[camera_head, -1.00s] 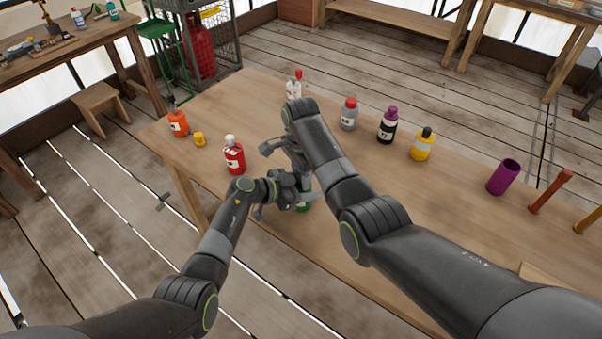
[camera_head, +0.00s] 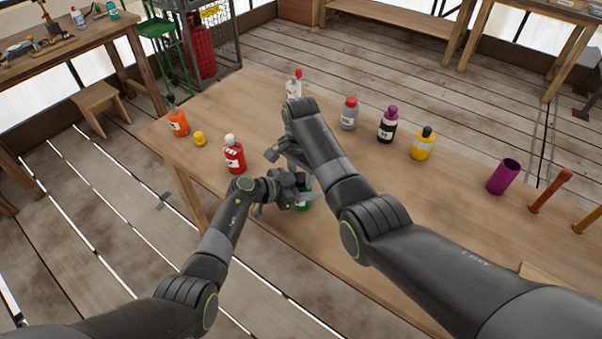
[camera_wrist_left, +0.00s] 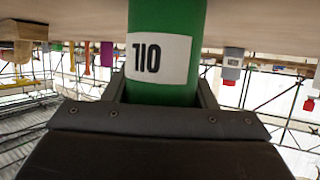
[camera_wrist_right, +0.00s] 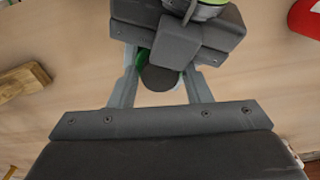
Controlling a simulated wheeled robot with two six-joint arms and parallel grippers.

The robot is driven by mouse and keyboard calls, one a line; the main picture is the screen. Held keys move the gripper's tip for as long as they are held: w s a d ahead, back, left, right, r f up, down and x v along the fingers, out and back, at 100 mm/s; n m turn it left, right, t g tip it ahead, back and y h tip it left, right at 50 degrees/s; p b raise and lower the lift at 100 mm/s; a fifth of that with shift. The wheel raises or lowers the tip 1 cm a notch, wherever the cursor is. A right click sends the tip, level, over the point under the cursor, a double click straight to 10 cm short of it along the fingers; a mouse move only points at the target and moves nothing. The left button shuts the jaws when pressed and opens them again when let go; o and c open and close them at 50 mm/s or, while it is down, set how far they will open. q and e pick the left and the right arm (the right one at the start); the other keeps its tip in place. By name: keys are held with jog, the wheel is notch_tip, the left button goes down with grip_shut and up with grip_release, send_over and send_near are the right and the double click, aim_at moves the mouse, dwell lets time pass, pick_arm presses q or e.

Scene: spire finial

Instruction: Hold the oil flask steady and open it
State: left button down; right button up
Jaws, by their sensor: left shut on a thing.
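The green oil flask (camera_head: 304,200) stands near the table's front edge, mostly hidden by my arms in the head view. In the left wrist view the flask (camera_wrist_left: 165,90) fills the middle, its white label upside down. My left gripper (camera_head: 296,200) is shut around the flask's body from the side. My right gripper (camera_wrist_right: 160,90) is above the flask, pointing down. Its fingers are apart on either side of the dark round cap (camera_wrist_right: 160,78), with gaps visible. Part of the green body shows beside the cap; my left gripper partly covers it.
A red bottle (camera_head: 234,155), a yellow cap (camera_head: 199,138) and an orange bottle (camera_head: 178,122) stand to the left. Grey (camera_head: 348,114), black (camera_head: 387,125) and yellow (camera_head: 423,144) bottles stand behind, right. A purple cup (camera_head: 503,177) is farther right.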

jog(key=shift+o, duration=1)
jog(key=shift+r, duration=2.25)
jog(key=shift+c, duration=0.5)
notch_tip(320, 180, up, 3)
jog(key=m, duration=0.3)
jog(key=shift+f, duration=0.4)
notch_tip(320, 180, down, 7)
jog(key=shift+r, duration=0.1)
jog(key=c, duration=1)
jog(key=shift+n, duration=1.5)
